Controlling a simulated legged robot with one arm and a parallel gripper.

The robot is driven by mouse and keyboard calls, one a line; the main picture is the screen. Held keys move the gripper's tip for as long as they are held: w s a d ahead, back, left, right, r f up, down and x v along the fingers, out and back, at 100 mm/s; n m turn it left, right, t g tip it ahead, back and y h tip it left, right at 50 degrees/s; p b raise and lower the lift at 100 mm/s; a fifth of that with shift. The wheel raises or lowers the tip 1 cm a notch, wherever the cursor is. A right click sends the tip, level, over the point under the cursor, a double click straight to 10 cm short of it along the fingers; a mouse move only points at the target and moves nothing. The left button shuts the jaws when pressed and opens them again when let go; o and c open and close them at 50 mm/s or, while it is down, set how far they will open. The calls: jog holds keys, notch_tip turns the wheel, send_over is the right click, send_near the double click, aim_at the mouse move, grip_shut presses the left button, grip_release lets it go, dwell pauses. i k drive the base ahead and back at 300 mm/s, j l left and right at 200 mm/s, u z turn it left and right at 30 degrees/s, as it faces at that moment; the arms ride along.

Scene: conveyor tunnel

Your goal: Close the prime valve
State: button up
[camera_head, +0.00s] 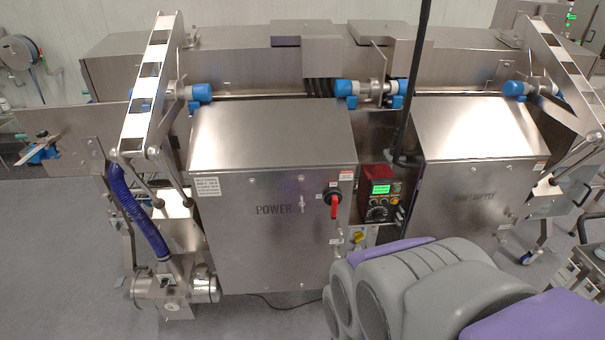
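No part is readably labelled as the prime valve, so I cannot tell which one it is. A red rotary handle (334,207) hangs downward on the front of the steel cabinet marked POWER (250,245). A small yellow knob (357,238) sits low, just right of that cabinet. A blue-handled fitting (40,153) is on the steel panel at the far left. My grey and purple arm fills the lower right and hides part of the machine there. My gripper is not in view.
A red control box (378,188) with a lit green screen sits between the two steel cabinets. A black pole (414,85) rises beside it. A blue hose (138,215) runs down to a steel pump (176,288). The grey floor (65,265) at left is clear.

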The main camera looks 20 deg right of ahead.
aim_at(358, 236)
jog(key=z, duration=0.8)
